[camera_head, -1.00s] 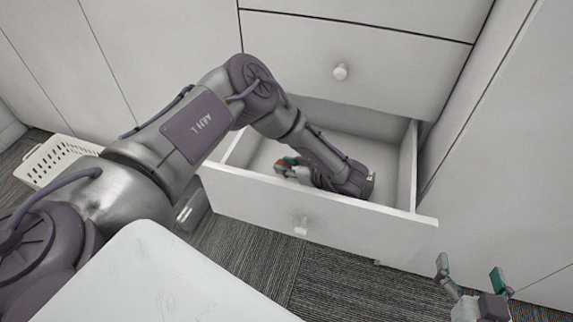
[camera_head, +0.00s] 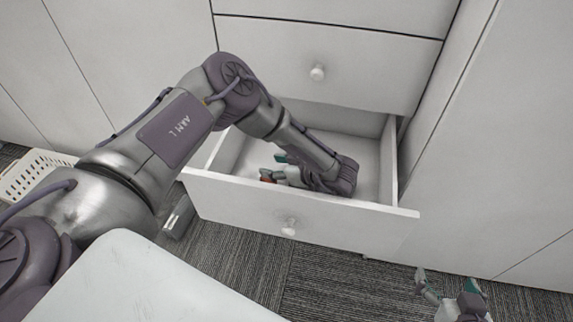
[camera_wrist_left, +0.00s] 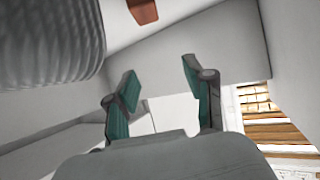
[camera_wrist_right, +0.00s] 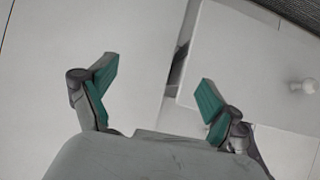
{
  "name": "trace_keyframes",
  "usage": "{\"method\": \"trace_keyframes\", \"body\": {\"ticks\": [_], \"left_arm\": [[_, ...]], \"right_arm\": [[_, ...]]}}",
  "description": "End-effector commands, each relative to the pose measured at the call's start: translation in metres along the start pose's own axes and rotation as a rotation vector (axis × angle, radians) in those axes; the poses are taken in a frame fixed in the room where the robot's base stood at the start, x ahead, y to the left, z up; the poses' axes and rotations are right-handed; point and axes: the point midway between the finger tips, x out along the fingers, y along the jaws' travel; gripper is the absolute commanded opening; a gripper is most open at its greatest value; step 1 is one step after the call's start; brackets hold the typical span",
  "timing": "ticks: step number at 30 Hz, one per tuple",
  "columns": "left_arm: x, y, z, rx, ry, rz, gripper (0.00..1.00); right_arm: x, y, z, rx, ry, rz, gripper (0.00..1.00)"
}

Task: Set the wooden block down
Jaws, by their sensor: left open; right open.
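The wooden block (camera_head: 267,176) shows as a small reddish-brown piece inside the open drawer (camera_head: 240,200), partly hidden behind the drawer front. In the left wrist view the block (camera_wrist_left: 143,10) is cut off by the top edge, lying beyond and apart from my fingers on a pale surface. My left gripper (camera_head: 272,168) reaches down inside the drawer, close beside the block. Its fingers are spread with nothing between them in the left wrist view (camera_wrist_left: 160,80). My right gripper (camera_head: 446,278) is open and empty, outside the drawer at lower right; it also shows in the right wrist view (camera_wrist_right: 155,80).
A closed drawer with a round knob (camera_head: 317,73) sits above the open one. Flat cabinet panels (camera_head: 500,170) stand at the right. A white slotted basket (camera_head: 35,177) stands on the dark carpet (camera_head: 250,265) at the left.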

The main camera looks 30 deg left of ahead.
Motion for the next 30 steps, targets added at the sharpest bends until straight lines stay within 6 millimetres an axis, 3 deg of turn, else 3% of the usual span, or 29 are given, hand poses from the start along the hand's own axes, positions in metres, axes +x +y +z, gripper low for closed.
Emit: {"method": "trace_keyframes", "body": {"ticks": [3,10,30], "left_arm": [[-0.026,0.001,-0.001,0.002,0.000,0.003,0.53],[-0.051,0.000,0.000,0.000,0.001,0.002,0.53],[-0.055,0.000,0.000,0.000,0.001,0.000,0.53]], "right_arm": [[-0.007,0.003,0.018,0.001,-0.107,0.007,0.89],[-0.014,0.006,0.040,0.003,-0.221,0.013,0.89],[-0.015,0.006,0.043,0.003,-0.235,0.014,0.89]]}}
